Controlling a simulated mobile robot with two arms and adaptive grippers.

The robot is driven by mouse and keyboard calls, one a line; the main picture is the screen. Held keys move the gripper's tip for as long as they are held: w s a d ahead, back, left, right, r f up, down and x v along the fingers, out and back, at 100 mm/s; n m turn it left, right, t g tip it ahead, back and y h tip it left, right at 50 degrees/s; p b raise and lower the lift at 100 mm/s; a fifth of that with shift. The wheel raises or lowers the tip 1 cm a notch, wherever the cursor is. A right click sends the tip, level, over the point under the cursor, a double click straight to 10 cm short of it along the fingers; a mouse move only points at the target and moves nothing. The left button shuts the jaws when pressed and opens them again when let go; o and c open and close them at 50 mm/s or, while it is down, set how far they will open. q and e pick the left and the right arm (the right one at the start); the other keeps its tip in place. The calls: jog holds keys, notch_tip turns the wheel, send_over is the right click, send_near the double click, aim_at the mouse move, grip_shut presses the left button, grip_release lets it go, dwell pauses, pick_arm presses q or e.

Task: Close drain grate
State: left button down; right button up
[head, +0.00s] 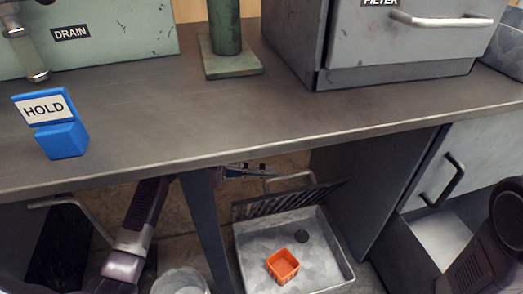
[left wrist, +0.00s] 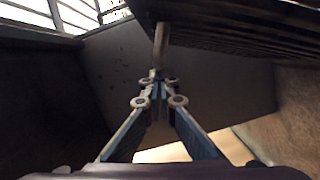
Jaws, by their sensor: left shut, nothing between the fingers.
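The drain grate (head: 285,204) is a dark slatted panel tilted up at the back of a grey basin (head: 334,282) under the bench, so the basin is open. A light bar handle (head: 290,177) shows at the grate's upper edge. My left gripper (head: 264,171) is shut and empty just left of this handle, partly hidden by the bench edge. In the left wrist view, the shut fingertips (left wrist: 158,80) point at the handle (left wrist: 161,42), with the slatted grate (left wrist: 235,30) at upper right. I cannot tell whether the fingers touch the handle.
An orange cup (head: 283,265) sits in the basin beside a round drain hole (head: 301,236). The bench (head: 200,125) overhangs the grate, and a bench leg (head: 207,225) stands left of the basin. A bucket (head: 181,281) is at lower left; an open drawer (head: 436,236) is right.

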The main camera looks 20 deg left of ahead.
aim_at(274, 196)
pick_arm(q)
jog(key=s+d+m, duration=0.1)
jog(key=s+d+f+m, duration=0.1)
jog(key=s, duration=0.1)
jog(key=s+d+f+p, duration=0.1)
jog(key=s, duration=0.1)
jog(key=shift+s+d+m+y, duration=0.2)
jog(key=shift+d+m+y, duration=0.1)
jog(key=shift+m, duration=0.1)
jog(key=shift+s+d+f+m, duration=0.3)
jog(key=shift+s+d+f, duration=0.15)
jog(key=shift+s, duration=0.15)
